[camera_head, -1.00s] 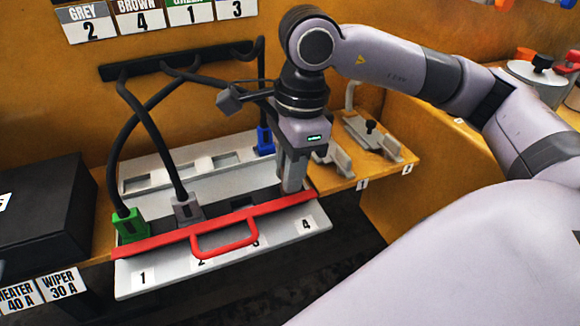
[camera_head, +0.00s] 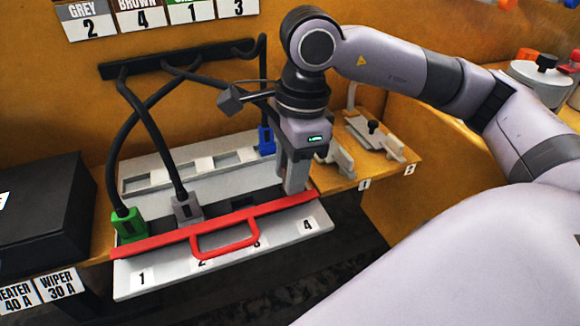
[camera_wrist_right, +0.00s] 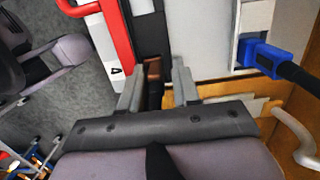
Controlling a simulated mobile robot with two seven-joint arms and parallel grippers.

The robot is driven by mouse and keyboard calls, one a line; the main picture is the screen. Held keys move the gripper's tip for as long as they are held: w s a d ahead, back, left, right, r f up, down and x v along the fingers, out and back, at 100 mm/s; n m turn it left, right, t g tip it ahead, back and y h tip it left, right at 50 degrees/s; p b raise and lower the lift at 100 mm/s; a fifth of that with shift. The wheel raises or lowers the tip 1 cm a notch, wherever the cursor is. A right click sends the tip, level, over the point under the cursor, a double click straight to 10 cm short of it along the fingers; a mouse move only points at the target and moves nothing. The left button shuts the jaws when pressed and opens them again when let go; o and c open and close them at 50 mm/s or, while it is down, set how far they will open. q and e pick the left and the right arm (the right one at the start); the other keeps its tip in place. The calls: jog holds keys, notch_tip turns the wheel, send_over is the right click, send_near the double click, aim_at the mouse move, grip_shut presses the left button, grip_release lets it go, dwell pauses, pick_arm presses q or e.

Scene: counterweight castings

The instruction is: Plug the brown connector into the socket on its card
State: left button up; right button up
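The brown connector (camera_wrist_right: 153,69) shows in the right wrist view between the two fingers of my right gripper (camera_wrist_right: 159,82). Most of it is hidden, and whether the fingers press on it is unclear. In the head view my right gripper (camera_head: 294,185) points down at the right end of the white socket panel (camera_head: 155,278), behind the red bar, near the socket marked 4. The brown card (camera_head: 137,5) reads 4. The socket opening there is hidden by the fingers, so I cannot tell how deep the connector sits. My left gripper is out of view.
The green connector (camera_head: 127,226) and grey connector (camera_head: 186,208) stand at the panel's left. The blue connector (camera_head: 265,139) is at the back right. A red bar with a handle (camera_head: 225,247) crosses the front. Black cables hang from a rack (camera_head: 180,60). A black box (camera_head: 40,215) stands left.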

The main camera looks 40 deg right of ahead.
jog(key=r, duration=0.7)
jog(key=shift+s+d, duration=0.1)
jog(key=shift+d, duration=0.3)
